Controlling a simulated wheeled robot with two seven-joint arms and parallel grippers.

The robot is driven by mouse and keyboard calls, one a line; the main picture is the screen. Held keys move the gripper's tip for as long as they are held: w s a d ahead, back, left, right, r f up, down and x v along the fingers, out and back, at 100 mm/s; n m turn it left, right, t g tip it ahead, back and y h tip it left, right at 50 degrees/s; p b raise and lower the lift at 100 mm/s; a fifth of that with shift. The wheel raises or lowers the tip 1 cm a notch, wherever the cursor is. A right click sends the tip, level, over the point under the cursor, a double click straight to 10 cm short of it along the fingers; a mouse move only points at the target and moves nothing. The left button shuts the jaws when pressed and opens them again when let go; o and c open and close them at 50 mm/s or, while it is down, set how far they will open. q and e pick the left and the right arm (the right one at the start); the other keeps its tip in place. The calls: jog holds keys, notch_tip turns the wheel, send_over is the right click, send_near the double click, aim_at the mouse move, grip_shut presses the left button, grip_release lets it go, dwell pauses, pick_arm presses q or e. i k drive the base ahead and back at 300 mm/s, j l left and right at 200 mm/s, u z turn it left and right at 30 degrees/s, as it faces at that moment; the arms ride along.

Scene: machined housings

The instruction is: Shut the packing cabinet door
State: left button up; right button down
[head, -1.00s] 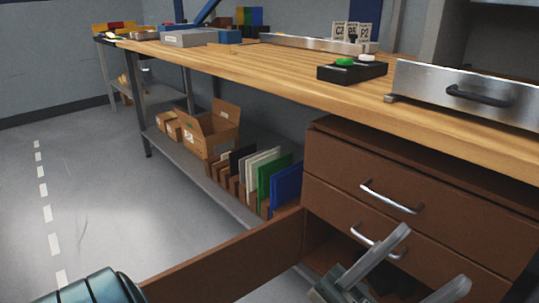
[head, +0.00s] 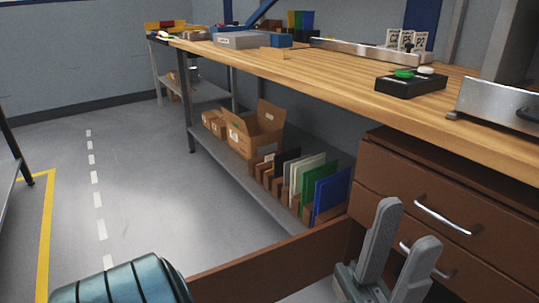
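The brown cabinet (head: 470,199) stands under the right part of the workbench, with drawer fronts and silver handles. Its brown door panel (head: 268,262) stands open, swung out from the cabinet's left side toward the lower left; its lower part is cut off by the frame. My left gripper (head: 407,228) is at the bottom right, in front of the cabinet and to the right of the door. Its two grey fingers point up and are apart, with nothing seen between them. It partly hides the lower handle (head: 445,272). My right gripper is not in view.
The wooden workbench (head: 340,84) runs above, bearing a black button box (head: 411,82) and a metal panel (head: 495,103) with a dark handle. Left of the cabinet, a low shelf (head: 215,150) holds cartons and coloured panels (head: 331,192). The floor at left is clear.

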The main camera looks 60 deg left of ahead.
aim_at(271, 274)
jog(key=k+j+z, duration=0.1)
jog(key=j, duration=0.3)
jog(key=k+j+z, duration=0.1)
jog(key=k+j, duration=0.2)
jog(key=k+j+z, duration=0.1)
jog(key=j, duration=0.35)
jog(key=k+j+z, duration=0.15)
jog(key=k+j, duration=0.2)
jog(key=j+z, duration=0.15)
jog(key=j, duration=0.3)
jog(key=k+j+z, duration=0.1)
jog(key=j, duration=0.4)
jog(key=k+j+z, duration=0.15)
jog(key=j, duration=0.3)
jog(key=k+j+z, duration=0.15)
jog(key=j, duration=0.9)
jog(key=z, duration=0.05)
